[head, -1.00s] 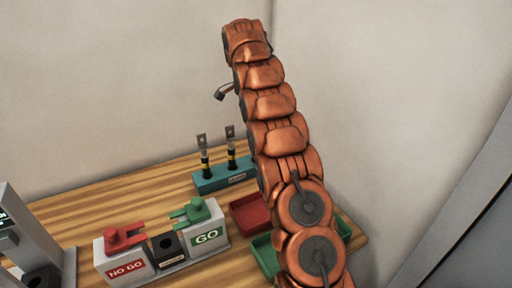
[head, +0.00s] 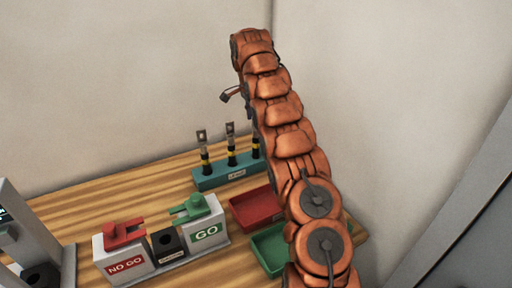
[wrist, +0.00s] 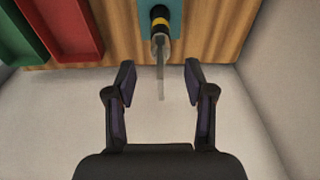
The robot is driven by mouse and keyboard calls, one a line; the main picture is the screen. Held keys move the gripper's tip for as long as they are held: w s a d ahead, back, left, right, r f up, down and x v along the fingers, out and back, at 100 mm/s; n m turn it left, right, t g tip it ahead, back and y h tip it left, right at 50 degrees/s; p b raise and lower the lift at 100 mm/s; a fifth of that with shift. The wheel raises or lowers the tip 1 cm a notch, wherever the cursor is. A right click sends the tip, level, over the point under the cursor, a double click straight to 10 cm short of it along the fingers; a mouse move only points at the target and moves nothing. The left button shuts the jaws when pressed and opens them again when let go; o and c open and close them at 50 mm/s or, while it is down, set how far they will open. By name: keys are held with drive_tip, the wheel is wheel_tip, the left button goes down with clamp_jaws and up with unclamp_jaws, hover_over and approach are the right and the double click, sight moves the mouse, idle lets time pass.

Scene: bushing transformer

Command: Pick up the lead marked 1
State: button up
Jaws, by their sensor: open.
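In the head view, a teal rack (head: 212,182) holds three upright leads: a left one (head: 205,155), a middle one (head: 231,148) and a right one (head: 256,145) partly covered by my arm. Each has a black body with a yellow band; metal lugs top the left and middle ones. I cannot read a number 1 on any lead. In the wrist view, my gripper (wrist: 159,72) is open, and one lead (wrist: 160,28) on the teal rack (wrist: 146,6) appears in line with the gap between its fingers. I cannot tell how far away the lead is.
A NO GO block (head: 125,265), a dark socket block (head: 168,246) and a GO block (head: 207,235) stand in front. A grey device (head: 30,225) is at left. Walls rise behind.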

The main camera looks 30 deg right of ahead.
sight(256, 141)
drive_tip(key=shift+d+f+p, duration=0.2)
drive_tip(key=shift+f+p, duration=0.2)
drive_tip(key=shift+f, duration=0.1)
drive_tip(key=shift+d+f+p, duration=0.15)
drive_tip(key=shift+f+p, duration=0.2)
drive_tip(key=shift+f, duration=0.15)
drive_tip(key=shift+f+p, duration=0.4)
drive_tip(key=shift+f, duration=0.95)
clamp_jaws()
